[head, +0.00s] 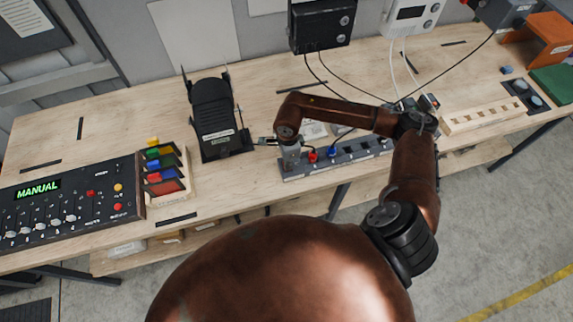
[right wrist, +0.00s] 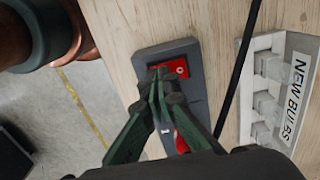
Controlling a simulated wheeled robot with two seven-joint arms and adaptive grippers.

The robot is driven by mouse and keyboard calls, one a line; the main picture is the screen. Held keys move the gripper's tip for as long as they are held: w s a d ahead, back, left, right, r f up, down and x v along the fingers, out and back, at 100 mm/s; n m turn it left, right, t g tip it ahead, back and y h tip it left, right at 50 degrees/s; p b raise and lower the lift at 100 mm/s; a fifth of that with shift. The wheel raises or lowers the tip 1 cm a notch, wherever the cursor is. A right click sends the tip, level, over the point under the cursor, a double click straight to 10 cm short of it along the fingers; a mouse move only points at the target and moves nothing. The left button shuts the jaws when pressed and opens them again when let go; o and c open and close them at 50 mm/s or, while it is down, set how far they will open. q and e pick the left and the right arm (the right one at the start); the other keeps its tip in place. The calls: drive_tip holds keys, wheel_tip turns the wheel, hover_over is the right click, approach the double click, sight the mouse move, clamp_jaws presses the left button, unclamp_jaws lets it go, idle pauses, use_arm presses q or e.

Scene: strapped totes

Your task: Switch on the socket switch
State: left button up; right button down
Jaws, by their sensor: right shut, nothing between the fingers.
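The grey socket strip (head: 350,158) lies near the table's front edge, with a red plug (head: 313,155) and a blue plug (head: 332,153) in it. Its red rocker switch (right wrist: 181,68) shows in the right wrist view at the end of the strip. My right gripper (head: 291,168) hangs over the strip's left end in the head view and hides the switch there. In the right wrist view its fingers (right wrist: 160,73) are shut and empty, right beside the switch and covering part of it. I cannot tell whether they touch it. My left gripper is not in view.
A white NEW BULBS tray (right wrist: 270,105) stands beside the strip, with a black cable (right wrist: 237,75) between. A black stand (head: 214,115) is left of my right gripper. A control panel (head: 70,205) lies far left. A pale rack (head: 487,115) stands right of the strip.

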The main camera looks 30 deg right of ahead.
drive_tip(key=shift+r+p, duration=1.35)
drive_tip(key=shift+r, duration=2.1)
